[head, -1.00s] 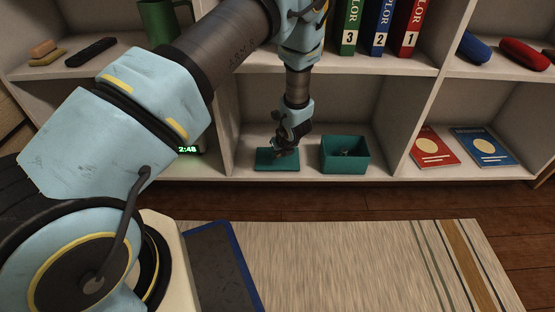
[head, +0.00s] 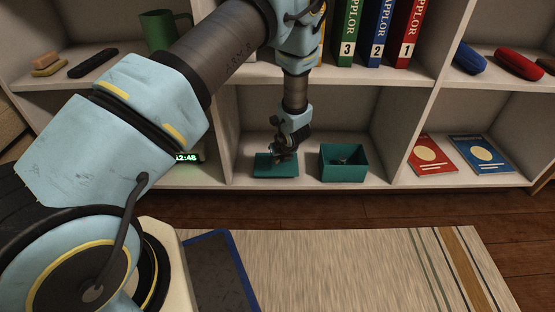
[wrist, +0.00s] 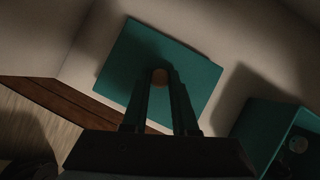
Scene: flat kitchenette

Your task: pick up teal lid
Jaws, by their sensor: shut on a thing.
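The teal lid (head: 275,170) is a flat rectangular plate at the front of the lower middle shelf compartment. My gripper (head: 281,153) is directly above it, pointing down. In the wrist view, the lid (wrist: 190,90) lies under the two fingers of my gripper (wrist: 160,80), which are shut on its small brownish knob (wrist: 160,76). I cannot tell whether the lid's underside touches the shelf. An open teal box (head: 343,176) stands just right of the lid, apart from it, with a small object inside; its corner (wrist: 262,128) also shows in the wrist view.
An upright divider (head: 399,125) stands right of the box, with a red book (head: 432,155) and a blue book (head: 480,155) beyond it. A digital clock (head: 188,158) is left of the lid's compartment. The upper shelf with binders (head: 378,30) is above my gripper.

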